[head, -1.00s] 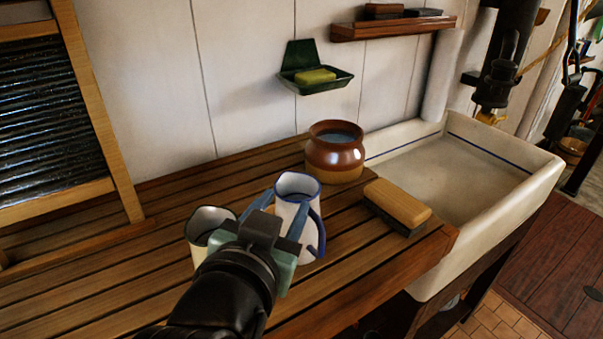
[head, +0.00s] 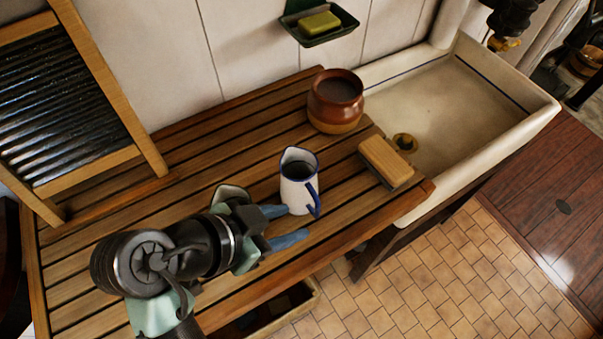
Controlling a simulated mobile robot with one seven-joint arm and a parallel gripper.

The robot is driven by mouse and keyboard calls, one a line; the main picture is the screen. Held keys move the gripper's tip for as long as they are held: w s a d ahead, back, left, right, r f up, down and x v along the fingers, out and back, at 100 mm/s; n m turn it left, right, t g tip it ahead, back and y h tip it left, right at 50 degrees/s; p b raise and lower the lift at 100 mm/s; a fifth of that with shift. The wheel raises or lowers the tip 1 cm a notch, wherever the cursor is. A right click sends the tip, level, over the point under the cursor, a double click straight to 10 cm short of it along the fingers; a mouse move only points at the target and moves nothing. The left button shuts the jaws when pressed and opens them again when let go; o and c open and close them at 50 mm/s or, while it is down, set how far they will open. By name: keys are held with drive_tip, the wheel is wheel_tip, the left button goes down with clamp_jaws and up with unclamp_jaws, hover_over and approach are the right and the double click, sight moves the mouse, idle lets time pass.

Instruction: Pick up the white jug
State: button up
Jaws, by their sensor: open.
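The white jug (head: 297,187) has a blue rim and a blue handle on its right side. It stands upright on the slatted wooden drainboard (head: 190,141), with something dark inside it. My gripper (head: 290,226) is open, its two blue fingers pointing right, low and to the left of the jug. One finger reaches toward the jug's lower left side and the other lies in front of it. I cannot tell whether a finger touches the jug. A second, cream vessel (head: 232,192) is mostly hidden behind my gripper.
A brown pot (head: 336,101) stands behind the jug. A scrubbing brush (head: 386,162) lies to its right, beside the pale sink (head: 437,105). A washboard (head: 82,107) leans at the left. A green soap dish (head: 326,37) hangs on the wall. The tiled floor (head: 440,272) is clear.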

sight(315, 214)
drive_tip(key=shift+a+p+x, duration=0.2)
drive_tip(key=shift+p+x, duration=0.45)
drive_tip(key=shift+x, duration=2.15)
drive_tip(key=shift+a+p+x, duration=0.2)
drive_tip(key=shift+p+x, duration=0.45)
drive_tip(key=shift+x, duration=2.2)
drive_tip(key=shift+w+f, duration=0.1)
drive_tip(key=shift+f, duration=0.05)
clamp_jaws()
